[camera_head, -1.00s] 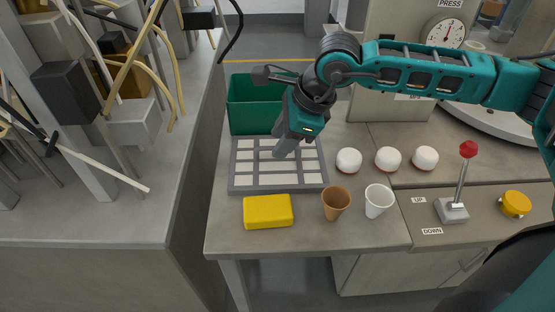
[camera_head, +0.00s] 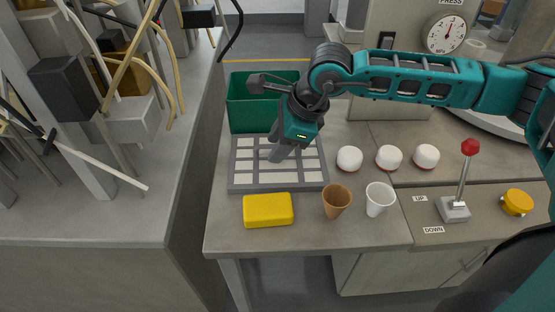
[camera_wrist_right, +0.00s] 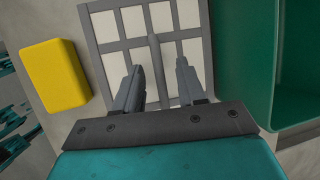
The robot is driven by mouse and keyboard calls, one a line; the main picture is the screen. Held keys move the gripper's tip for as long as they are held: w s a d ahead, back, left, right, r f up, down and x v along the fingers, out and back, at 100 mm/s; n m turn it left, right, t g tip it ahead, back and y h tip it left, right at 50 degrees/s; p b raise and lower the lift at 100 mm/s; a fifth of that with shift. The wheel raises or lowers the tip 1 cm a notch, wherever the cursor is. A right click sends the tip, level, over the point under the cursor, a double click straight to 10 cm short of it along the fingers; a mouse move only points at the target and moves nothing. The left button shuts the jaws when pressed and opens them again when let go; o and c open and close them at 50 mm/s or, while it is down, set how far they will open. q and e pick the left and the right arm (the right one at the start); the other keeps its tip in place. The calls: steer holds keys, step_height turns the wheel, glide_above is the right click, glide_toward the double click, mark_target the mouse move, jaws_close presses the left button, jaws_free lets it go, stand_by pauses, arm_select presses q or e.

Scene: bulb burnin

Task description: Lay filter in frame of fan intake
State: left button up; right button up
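A flat grey grid with pale panels (camera_head: 235,183) lies on the bench; it also shows in the right wrist view (camera_wrist_right: 93,45). I cannot tell whether it is the filter, the frame of the fan intake, or both together. My right gripper (camera_head: 276,156) points down over the middle of the grid. In the right wrist view its two fingers (camera_wrist_right: 157,68) are apart, with a raised grey bar of the grid showing between them. I cannot tell whether the fingertips touch the grid. My left gripper is not in view.
A green bin (camera_head: 248,112) stands behind the grid. A yellow block (camera_head: 268,211) lies in front. A brown cup (camera_head: 336,203), a white cup (camera_head: 378,201) and white domes (camera_head: 389,158) stand to the right, near a red-knobbed lever (camera_head: 461,185). A cabled grey bench (camera_head: 120,215) is at left.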

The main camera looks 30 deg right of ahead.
steer(key=shift+f, duration=0.1)
stand_by(0.4)
jaws_close()
stand_by(0.5)
